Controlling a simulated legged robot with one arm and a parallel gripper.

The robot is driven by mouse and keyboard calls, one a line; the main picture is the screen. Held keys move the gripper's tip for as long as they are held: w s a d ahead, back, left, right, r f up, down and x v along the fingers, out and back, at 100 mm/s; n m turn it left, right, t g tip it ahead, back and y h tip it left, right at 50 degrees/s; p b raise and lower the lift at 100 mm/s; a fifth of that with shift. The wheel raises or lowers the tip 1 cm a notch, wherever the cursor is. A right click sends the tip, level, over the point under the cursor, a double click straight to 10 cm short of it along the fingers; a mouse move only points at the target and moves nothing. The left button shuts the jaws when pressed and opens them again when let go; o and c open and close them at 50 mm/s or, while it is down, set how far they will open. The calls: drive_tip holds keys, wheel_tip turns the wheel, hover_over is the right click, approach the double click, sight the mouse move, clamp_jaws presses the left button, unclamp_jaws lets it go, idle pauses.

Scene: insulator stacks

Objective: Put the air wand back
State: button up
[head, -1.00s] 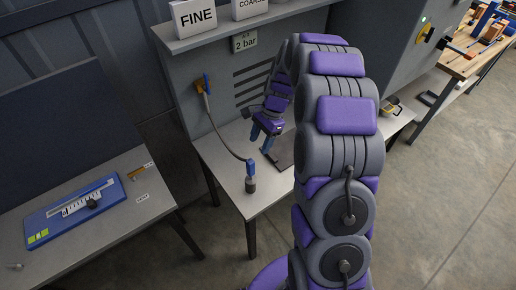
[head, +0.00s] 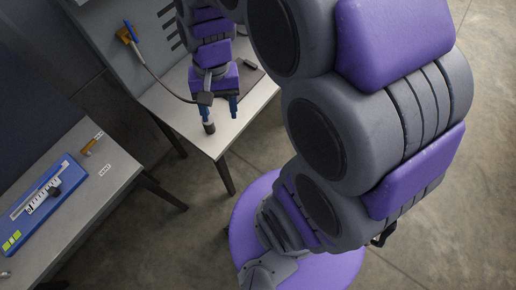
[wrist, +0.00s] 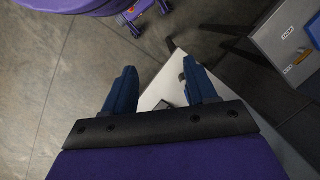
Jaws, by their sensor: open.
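A second bench (head: 95,185) at left holds a blue board (head: 62,187) with a white scale and an orange-brown item (head: 90,147). Open floor separates the benches.

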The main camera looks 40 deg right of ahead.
drive_tip(key=s+n+h, duration=0.1)
drive_tip(key=s+n, duration=0.4)
drive_tip(key=s, duration=0.9)
drive_tip(key=shift+s+d+r+h, duration=0.25)
drive_tip(key=shift+d+r+h, duration=0.05)
drive_tip(key=shift+d+r, duration=0.15)
wheel_tip(320, 180, down, 4)
drive_tip(key=b, duration=0.4)
drive_tip(key=shift+f, duration=0.2)
drive_tip(key=shift+c, duration=0.3)
